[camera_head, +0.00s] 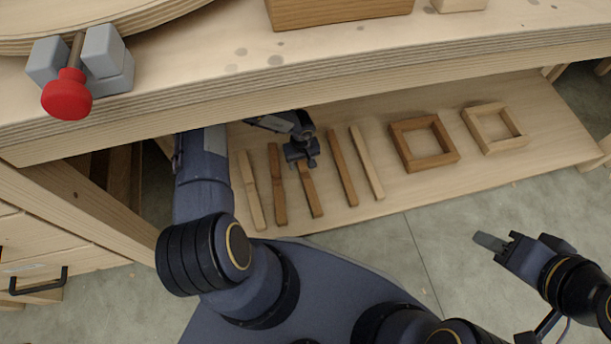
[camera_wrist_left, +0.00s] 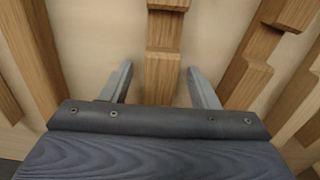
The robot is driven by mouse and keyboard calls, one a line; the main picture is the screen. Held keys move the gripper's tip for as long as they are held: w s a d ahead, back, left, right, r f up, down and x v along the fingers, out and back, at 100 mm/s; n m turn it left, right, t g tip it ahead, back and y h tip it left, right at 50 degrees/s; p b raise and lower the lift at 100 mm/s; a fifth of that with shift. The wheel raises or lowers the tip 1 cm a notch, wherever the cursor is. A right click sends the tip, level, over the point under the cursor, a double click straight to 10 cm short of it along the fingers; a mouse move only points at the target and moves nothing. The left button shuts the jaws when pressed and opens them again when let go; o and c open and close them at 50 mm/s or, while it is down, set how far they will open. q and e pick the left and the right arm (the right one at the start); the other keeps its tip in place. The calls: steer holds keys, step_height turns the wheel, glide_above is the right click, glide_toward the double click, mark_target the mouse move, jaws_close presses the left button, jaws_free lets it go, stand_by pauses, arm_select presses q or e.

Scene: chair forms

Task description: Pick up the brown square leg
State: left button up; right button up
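Several long wooden legs lie side by side on the lower shelf, brown ones between two light ones. A straight brown leg (camera_head: 340,167) lies just right of my left gripper (camera_head: 302,160) in the head view. A notched brown leg (camera_head: 310,192) lies partly hidden under that gripper, and another brown leg (camera_head: 278,188) lies to its left. In the left wrist view, my left gripper (camera_wrist_left: 159,72) is open. Its fingers are on either side of a notched brown leg (camera_wrist_left: 164,35), with gaps on both sides. My right gripper (camera_head: 492,243) is away over the floor; its opening is unclear.
Light legs (camera_head: 253,200) (camera_head: 368,168) lie at both ends of the row. A brown square frame (camera_head: 447,158) and a light square frame (camera_head: 488,148) lie farther right. The bench top (camera_head: 350,55) overhangs the shelf. A red-knobbed clamp (camera_head: 67,95) is at upper left.

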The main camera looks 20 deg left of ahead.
arm_select(q)
steer(key=c, duration=1.1)
step_height(320, 180, up, 10)
steer(key=p, duration=0.4)
